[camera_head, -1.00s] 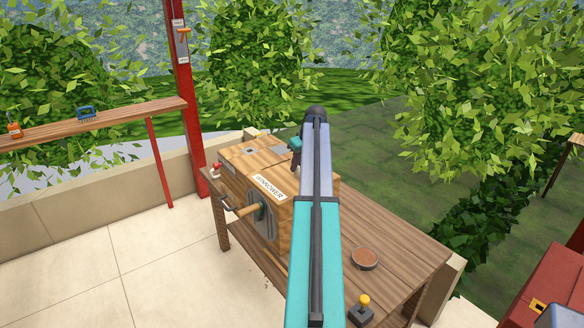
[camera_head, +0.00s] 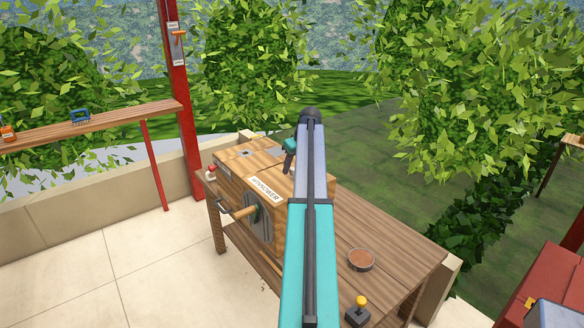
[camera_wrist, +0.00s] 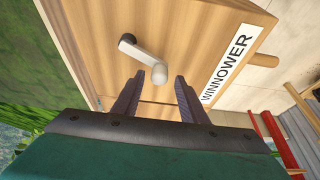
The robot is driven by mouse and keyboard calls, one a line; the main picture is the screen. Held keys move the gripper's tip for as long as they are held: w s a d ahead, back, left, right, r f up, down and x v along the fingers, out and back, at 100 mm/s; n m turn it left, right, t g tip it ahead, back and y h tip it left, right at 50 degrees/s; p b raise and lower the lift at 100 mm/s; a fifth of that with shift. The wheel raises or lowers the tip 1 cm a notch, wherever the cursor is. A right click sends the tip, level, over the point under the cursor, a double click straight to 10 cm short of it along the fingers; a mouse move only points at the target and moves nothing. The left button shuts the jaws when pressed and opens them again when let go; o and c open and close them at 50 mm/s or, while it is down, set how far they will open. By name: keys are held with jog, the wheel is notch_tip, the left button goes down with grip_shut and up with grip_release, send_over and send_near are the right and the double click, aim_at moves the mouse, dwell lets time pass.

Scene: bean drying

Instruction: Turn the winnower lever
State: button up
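The winnower (camera_head: 232,183) is a wooden box with a name label, standing on a wooden table. In the wrist view its wooden face (camera_wrist: 195,45) carries a bent lever (camera_wrist: 145,58), dark at the pivot and pale grey at the free end. My gripper (camera_wrist: 159,80) is open, its dark fingertips either side of the lever's free end. I cannot tell whether they touch it. My teal gripper body (camera_head: 290,147) shows just left of the arm.
A hand crank with a wooden grip (camera_head: 244,211) sticks out of the winnower's left side. A round brown dish (camera_head: 361,260) and a yellow-topped joystick (camera_head: 358,311) are on the table (camera_head: 400,250) at right. A red post (camera_head: 185,100) stands behind left.

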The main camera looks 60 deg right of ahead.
jog(key=shift+v, duration=0.85)
jog(key=b+v, duration=0.3)
jog(key=v, duration=0.9)
jog(key=shift+r, duration=0.1)
